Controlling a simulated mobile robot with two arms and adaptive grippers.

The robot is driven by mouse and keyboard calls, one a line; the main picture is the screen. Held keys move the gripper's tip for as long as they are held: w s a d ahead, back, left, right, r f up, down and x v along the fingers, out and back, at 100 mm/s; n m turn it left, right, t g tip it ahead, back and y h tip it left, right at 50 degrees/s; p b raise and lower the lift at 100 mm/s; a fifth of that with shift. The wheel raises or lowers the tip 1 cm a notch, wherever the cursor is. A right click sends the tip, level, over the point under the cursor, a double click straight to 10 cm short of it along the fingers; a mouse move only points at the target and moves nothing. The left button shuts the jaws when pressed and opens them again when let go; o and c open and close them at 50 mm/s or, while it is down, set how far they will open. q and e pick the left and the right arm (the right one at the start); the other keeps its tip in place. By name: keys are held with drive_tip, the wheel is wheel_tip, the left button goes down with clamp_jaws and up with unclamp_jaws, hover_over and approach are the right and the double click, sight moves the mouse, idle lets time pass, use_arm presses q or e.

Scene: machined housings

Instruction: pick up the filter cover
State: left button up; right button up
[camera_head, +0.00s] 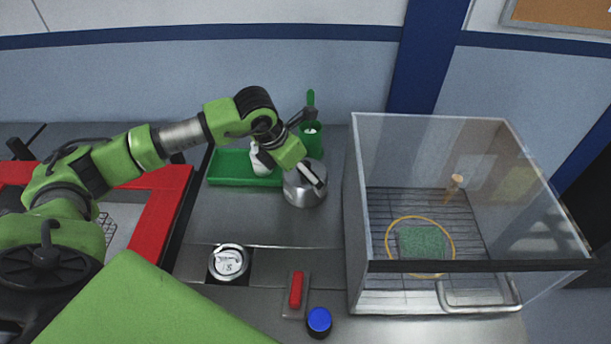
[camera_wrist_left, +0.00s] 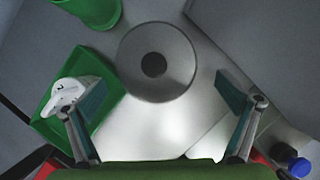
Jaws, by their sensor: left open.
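A round, shiny metal piece (camera_head: 298,196), seemingly the filter cover, stands on the steel worktop near the green tray. In the left wrist view it shows from above as a grey disc (camera_wrist_left: 178,75) with a dark round centre. My left gripper (camera_head: 315,174) is over it, pointing down, and hides part of its top in the head view. In the left wrist view the gripper's two fingers (camera_wrist_left: 160,97) are wide apart, with the disc ahead of and between them and nothing gripped. I cannot tell the exact height gap. My right gripper is not in view.
A green tray (camera_head: 222,172) with a white bottle (camera_head: 262,160) and a green cup (camera_head: 313,142) stand close behind. A large clear box (camera_head: 355,220) stands right. A round lidded item (camera_head: 229,262), red-handled piece (camera_head: 296,290) and blue-capped jar (camera_head: 319,321) lie in front.

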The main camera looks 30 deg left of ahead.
use_arm(q)
drive_tip(key=shift+w+f+p, duration=0.2)
drive_tip(key=shift+p, duration=0.1)
drive_tip(key=p+x, duration=0.1)
drive_tip(key=x, duration=0.1)
drive_tip(key=p+x, duration=0.1)
drive_tip(key=x, duration=0.1)
drive_tip(key=shift+w+a, duration=0.1)
drive_tip(key=shift+w, duration=0.2)
drive_tip(key=shift+w+f, duration=0.1)
drive_tip(key=shift+f, duration=0.1)
drive_tip(key=c, duration=1.4)
